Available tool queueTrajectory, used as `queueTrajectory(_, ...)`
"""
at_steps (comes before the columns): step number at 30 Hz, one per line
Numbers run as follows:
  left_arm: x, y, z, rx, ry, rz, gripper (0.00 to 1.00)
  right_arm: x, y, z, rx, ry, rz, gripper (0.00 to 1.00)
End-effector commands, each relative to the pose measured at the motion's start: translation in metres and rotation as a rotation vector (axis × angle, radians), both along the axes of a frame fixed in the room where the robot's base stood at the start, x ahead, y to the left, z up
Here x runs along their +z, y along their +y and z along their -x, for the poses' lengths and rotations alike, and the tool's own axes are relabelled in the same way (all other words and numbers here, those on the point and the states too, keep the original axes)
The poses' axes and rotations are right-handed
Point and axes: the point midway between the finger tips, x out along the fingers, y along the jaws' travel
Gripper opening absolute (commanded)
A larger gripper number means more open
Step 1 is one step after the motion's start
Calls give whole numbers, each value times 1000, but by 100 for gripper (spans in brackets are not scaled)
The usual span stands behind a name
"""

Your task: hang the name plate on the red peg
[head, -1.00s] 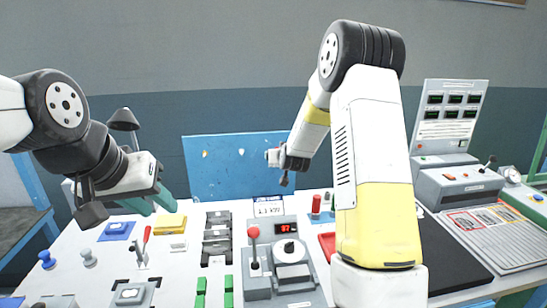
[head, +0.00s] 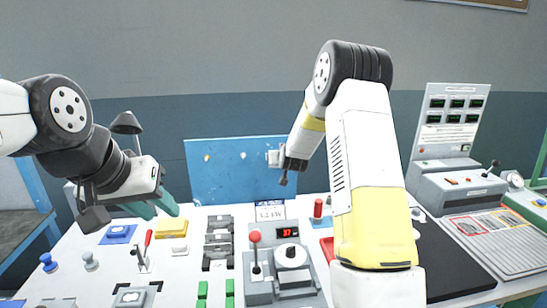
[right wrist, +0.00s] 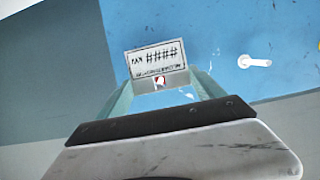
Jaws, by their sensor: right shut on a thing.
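The name plate (right wrist: 157,61) is white with black print and a tab with a hole at one edge. My right gripper (right wrist: 162,80) is shut on it, with the pale green fingers on either side, facing the blue board. A bit of red (right wrist: 160,82) shows at the hole in the tab. It looks like the red peg, but I cannot tell whether the peg is through the hole or behind it. In the head view the right arm hides part of the board. My left gripper (head: 154,206) is open and empty above the bench's left side.
The blue board (head: 225,180) also carries a white peg (right wrist: 255,61), right of the plate in the wrist view. A console with a red-knobbed lever (head: 255,237), black clamps (head: 218,238) and a yellow block (head: 172,228) stand on the bench below.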

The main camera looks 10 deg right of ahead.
Motion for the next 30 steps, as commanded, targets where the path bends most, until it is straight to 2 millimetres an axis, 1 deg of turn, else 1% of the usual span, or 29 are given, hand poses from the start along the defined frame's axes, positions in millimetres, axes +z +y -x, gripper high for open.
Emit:
queueTrajectory(13, 0, 0, 0, 0, 0, 0, 36, 0, 0, 0, 0, 0, 0, 38)
queueTrajectory(14, 0, 0, 0, 0, 0, 0, 36, 0, 0, 0, 0, 0, 0, 84)
queueTrajectory(16, 0, 0, 0, 0, 0, 0, 36, 0, 0, 0, 0, 0, 0, 97)
queueTrajectory(17, 0, 0, 0, 0, 0, 0, 36, 0, 0, 0, 0, 0, 0, 100)
queueTrajectory(25, 0, 0, 0, 0, 0, 0, 36, 1, 0, 3, 0, 0, 0, 100)
queueTrajectory(28, 0, 0, 0, 0, 0, 0, 36, 6, 0, 13, 0, 0, 0, 100)
queueTrajectory(30, 0, 0, 0, 0, 0, 0, 36, 11, 0, 23, 0, 0, 0, 100)
